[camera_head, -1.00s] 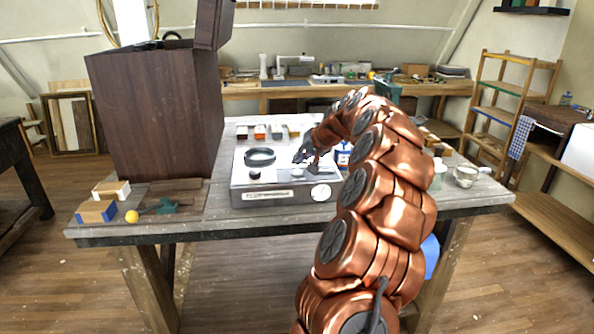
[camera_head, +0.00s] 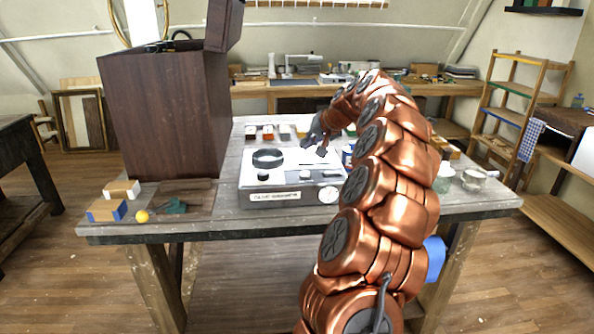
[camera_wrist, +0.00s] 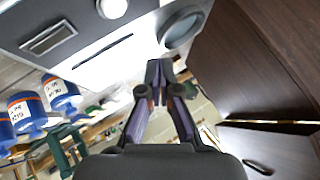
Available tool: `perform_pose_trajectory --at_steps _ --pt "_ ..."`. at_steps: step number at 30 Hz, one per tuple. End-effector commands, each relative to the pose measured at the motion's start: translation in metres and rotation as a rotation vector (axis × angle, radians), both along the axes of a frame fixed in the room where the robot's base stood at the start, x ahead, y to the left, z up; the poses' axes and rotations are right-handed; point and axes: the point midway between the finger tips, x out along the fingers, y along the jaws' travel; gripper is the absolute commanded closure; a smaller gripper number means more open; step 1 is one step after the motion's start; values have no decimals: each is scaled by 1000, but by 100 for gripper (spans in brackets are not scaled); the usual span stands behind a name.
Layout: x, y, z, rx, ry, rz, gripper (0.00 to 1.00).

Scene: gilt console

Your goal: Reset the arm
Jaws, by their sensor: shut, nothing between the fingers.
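My copper arm rises from the lower right and bends over the grey worktable (camera_head: 230,228) in the head view. My gripper (camera_head: 322,150) hangs over the right part of a white box-like device (camera_head: 255,183) with a dark ring on top and a round dial at its front right. In the wrist view my gripper (camera_wrist: 158,68) has its fingertips together with nothing between them. Whether it touches the device cannot be told from the head view.
A tall dark wooden cabinet (camera_head: 165,115) stands on the table's left, with small boxes (camera_head: 107,210) and a yellow ball (camera_head: 142,216) before it. A shelf ladder (camera_head: 505,105) stands behind right.

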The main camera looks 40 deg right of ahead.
Motion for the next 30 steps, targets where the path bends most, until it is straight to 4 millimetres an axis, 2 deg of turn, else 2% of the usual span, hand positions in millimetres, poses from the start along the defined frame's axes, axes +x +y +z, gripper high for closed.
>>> perform_pose_trajectory --at_steps 9,11,13,14,17,22,26,30 --pt "1 3 0 0 1 5 100" --pt "3 12 2 1 5 20 100" --pt "7 32 3 4 16 54 100" --pt "9 45 4 7 24 75 100" --pt "13 99 8 13 57 164 100" --pt "2 204 5 12 147 332 100" --pt "-22 274 -2 -3 224 446 100" --pt "-60 337 -14 -29 316 552 100"
